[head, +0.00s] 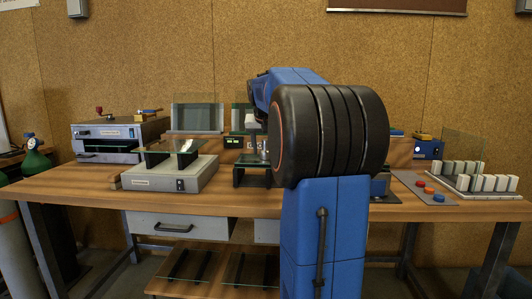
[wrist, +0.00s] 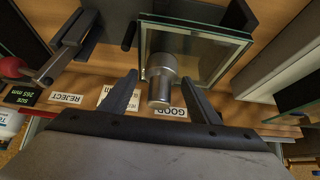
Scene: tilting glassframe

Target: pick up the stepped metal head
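The stepped metal head (wrist: 161,68) shows in the wrist view as a grey metal cylinder with a wider part and a narrower end. It stands in front of, or over, a framed glass pane (wrist: 205,45). My gripper (wrist: 160,77) is open, with one dark finger on each side of the head. A gap shows on both sides, so the fingers do not appear to touch it. In the head view my own blue and black arm hides most of the gripper and the area around the head.
In the wrist view a lever with a red knob (wrist: 12,67) is at the left, and REJECT (wrist: 66,98) and GOOD (wrist: 171,112) labels lie on wood. The head view shows a grey box with glass on black supports (head: 172,172), and a rack of white blocks (head: 487,182) at right.

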